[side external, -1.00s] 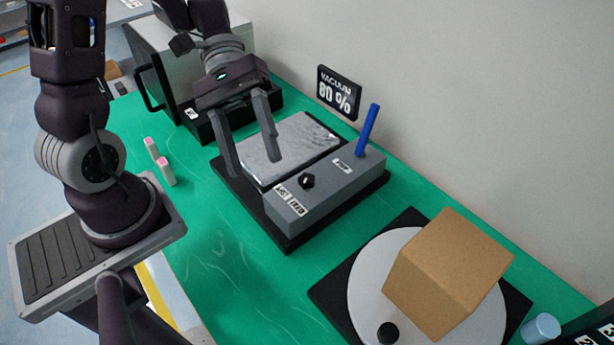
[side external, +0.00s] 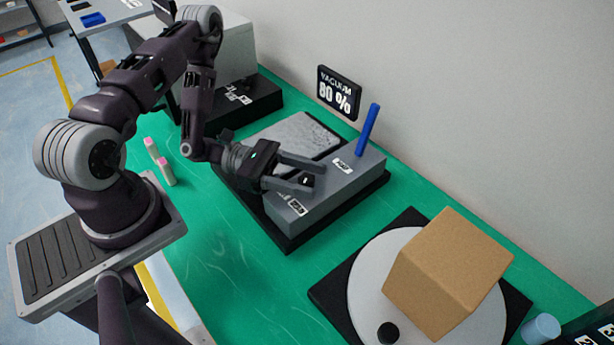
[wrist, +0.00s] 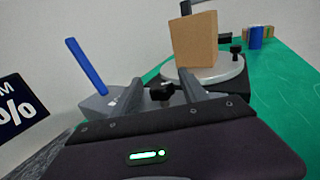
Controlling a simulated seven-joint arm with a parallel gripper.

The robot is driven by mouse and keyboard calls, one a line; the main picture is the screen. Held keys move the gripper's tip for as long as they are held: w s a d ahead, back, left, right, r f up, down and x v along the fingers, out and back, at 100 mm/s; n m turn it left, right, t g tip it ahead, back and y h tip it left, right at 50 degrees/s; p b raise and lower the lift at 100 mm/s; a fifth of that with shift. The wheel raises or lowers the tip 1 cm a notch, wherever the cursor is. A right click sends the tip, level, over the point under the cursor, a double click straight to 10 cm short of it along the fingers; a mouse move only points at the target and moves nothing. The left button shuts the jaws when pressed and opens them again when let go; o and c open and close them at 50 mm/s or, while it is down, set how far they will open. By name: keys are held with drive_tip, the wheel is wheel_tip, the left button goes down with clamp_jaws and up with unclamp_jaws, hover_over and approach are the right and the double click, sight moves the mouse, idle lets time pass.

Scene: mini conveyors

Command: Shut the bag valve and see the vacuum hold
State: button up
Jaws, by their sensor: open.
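The vacuum unit is a grey box (side external: 345,183) on a black base, with a blue lever (side external: 368,130) standing up at its back end. A black valve knob (side external: 306,180) sits on top of the box near its front end. My gripper (side external: 318,178) is open, low and level, with its fingers on either side of the knob. In the wrist view the knob (wrist: 161,91) shows between the two fingertips; I cannot tell whether they touch it. The silvery bag (side external: 300,136) lies flat behind my gripper, partly hidden. The display (side external: 338,92) reads vacuum 80 %.
A cardboard box (side external: 448,262) stands on a white turntable (side external: 365,290) at the front right. Two pale, pink-topped pieces (side external: 166,172) stand on the green table left of the unit. A grey machine (side external: 235,50) stands behind my arm. Green table (side external: 225,265) in front is clear.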

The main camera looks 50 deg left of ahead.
clamp_jaws()
drive_tip(key=shift+m+g, duration=0.3)
drive_tip(key=m+g+h, duration=0.1)
drive_tip(key=m+g, duration=0.1)
drive_tip(key=g, duration=0.2)
drive_tip(key=m+g+h, duration=0.1)
drive_tip(key=m+g, duration=0.2)
drive_tip(key=g, duration=0.1)
drive_tip(key=m+g+y, duration=0.1)
drive_tip(key=m+g, duration=0.2)
drive_tip(key=g, duration=0.1)
drive_tip(key=m+g, duration=0.3)
drive_tip(key=g, duration=0.1)
drive_tip(key=shift+d+g+y, duration=0.1)
drive_tip(key=shift+g+y, duration=0.3)
drive_tip(key=shift+m+g, duration=0.3)
drive_tip(key=shift+g, duration=0.1)
unclamp_jaws()
